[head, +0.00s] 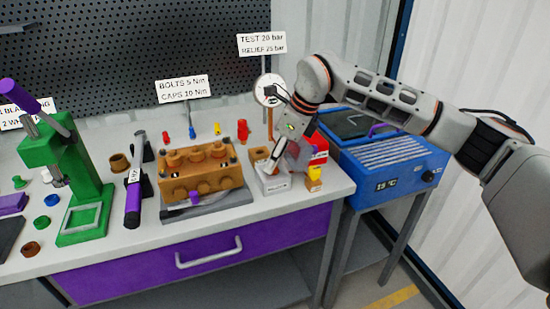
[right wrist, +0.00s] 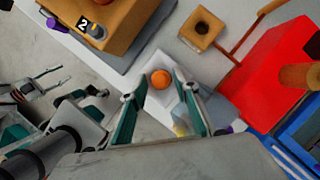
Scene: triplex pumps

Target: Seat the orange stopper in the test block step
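The orange stopper (right wrist: 160,79) shows as a round orange top on the pale grey test block (right wrist: 163,101). In the head view the test block (head: 271,184) stands near the table's right end, partly behind my right gripper (head: 279,158). In the right wrist view my right gripper (right wrist: 160,83) points down at the block, its fingers on either side of the stopper with small gaps. How deep the stopper sits is hidden. My left gripper (right wrist: 78,82) appears at the left of the right wrist view, fingers apart and empty; it is outside the head view.
The brown pump (head: 200,170) stands left of the block. A tan holed block (right wrist: 201,27) is behind it. A red bin (head: 318,148) and a yellow item (head: 314,173) are close on the right, before the blue cooler (head: 395,165). A gauge (head: 270,90) rises behind.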

